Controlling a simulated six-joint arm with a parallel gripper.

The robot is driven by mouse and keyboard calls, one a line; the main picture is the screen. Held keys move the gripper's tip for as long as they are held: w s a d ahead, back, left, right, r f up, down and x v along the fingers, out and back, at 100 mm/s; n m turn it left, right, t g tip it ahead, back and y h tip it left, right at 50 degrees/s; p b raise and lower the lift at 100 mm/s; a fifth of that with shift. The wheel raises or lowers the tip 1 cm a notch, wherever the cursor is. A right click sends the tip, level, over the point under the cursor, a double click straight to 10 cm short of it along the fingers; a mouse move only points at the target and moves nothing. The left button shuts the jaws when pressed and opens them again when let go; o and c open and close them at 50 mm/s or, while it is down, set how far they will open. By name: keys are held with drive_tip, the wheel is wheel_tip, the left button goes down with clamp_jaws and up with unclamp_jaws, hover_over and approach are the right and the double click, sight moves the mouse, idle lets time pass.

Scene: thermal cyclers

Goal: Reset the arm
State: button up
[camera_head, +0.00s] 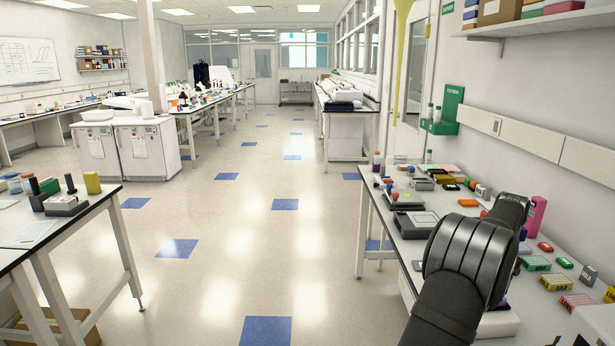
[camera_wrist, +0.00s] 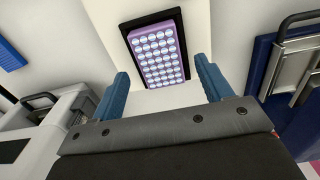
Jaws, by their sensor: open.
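In the wrist view my gripper (camera_wrist: 164,92) is open, with its two blue fingers spread apart and nothing between them. Beyond the fingertips a purple rack or plate with rows of round white caps (camera_wrist: 155,55) sits in a dark recess of a white device (camera_wrist: 105,28). The gripper is apart from it, as far as I can tell. In the head view my dark arm reaches over the right bench (camera_head: 392,240), and the gripper itself is hidden behind the arm.
In the wrist view a device with a metal handle (camera_wrist: 292,60) stands at right and a grey-white device (camera_wrist: 50,125) at left. In the head view several small racks, such as a green one (camera_head: 535,263), lie right of my arm. The aisle floor (camera_head: 235,225) is clear.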

wheel_tip(320, 180, up, 9)
wheel_tip(320, 180, down, 11)
drive_tip(key=shift+f, duration=0.2)
wheel_tip(320, 180, up, 4)
drive_tip(key=shift+r, duration=0.1)
drive_tip(key=s+d+r, duration=0.3)
drive_tip(key=s+r, duration=0.4)
drive_tip(key=s, duration=0.4)
drive_tip(key=w+a+f+n, duration=0.4)
drive_tip(key=w+a, duration=0.4)
drive_tip(key=a, duration=0.5)
drive_tip(key=w+a+f+n, duration=0.45)
drive_tip(key=w+a, duration=0.35)
drive_tip(key=a, duration=0.5)
drive_tip(key=a+f+n, duration=0.3)
drive_tip(key=a+f, duration=0.3)
drive_tip(key=a, duration=0.5)
drive_tip(key=s+a+f+n, duration=0.1)
drive_tip(key=a+f+n, duration=0.3)
drive_tip(key=a, duration=0.8)
drive_tip(key=shift+s+a+f, duration=0.15)
drive_tip(key=shift+a+f, duration=0.05)
drive_tip(key=shift+f, duration=0.95)
